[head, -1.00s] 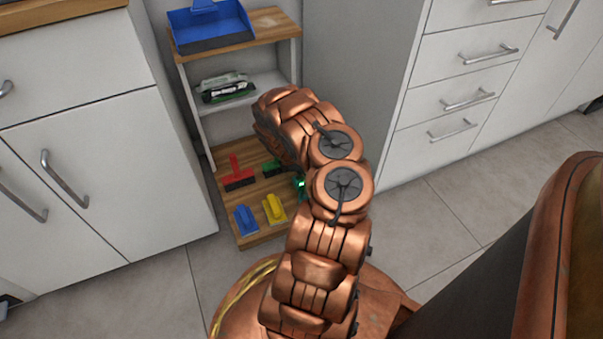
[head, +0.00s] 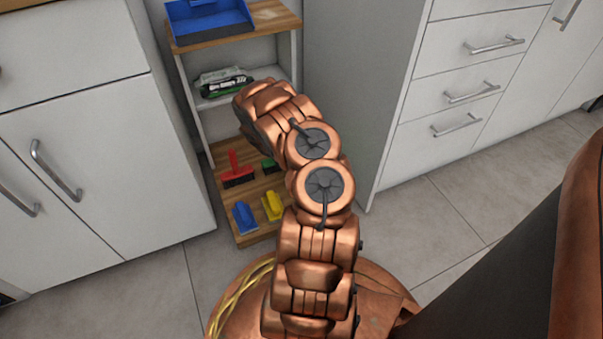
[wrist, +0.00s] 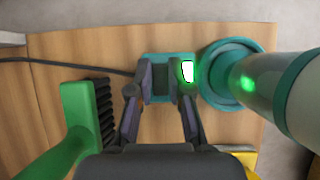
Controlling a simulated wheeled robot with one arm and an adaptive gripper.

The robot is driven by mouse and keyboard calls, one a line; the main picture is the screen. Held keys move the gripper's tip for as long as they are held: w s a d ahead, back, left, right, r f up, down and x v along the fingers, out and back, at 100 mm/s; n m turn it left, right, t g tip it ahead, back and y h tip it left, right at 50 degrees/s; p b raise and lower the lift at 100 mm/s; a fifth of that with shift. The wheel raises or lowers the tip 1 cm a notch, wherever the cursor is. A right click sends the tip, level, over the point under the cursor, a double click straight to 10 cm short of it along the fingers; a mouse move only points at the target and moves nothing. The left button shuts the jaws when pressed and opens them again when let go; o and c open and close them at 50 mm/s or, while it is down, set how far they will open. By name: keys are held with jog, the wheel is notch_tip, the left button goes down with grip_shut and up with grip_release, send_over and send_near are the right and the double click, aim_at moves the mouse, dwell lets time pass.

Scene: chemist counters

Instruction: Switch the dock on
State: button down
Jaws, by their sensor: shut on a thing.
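The dock (wrist: 230,75) is teal, with a round base holding an upright pale cylinder (wrist: 290,100) in the wrist view. A small teal box (wrist: 168,58) adjoins the base on its left, with a cable running off to the left. A lamp (wrist: 187,71) on this box glows white-green, and its light reflects on the cylinder. My gripper (wrist: 162,88) is over the box, its two fingers shut on a dark switch piece (wrist: 161,75) there. In the head view my arm hides the gripper and the dock.
A green brush (wrist: 85,115) lies close left of my gripper. On the low wooden board are a red brush (head: 238,178), a blue tool (head: 244,217) and a yellow tool (head: 273,206). A blue dustpan (head: 210,25) sits on the top shelf. Cabinets flank the shelf.

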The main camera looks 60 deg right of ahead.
dwell(0.3)
jog(key=c, duration=1.1)
grip_release()
jog(key=v, duration=1.2)
jog(key=shift+w+a, duration=0.1)
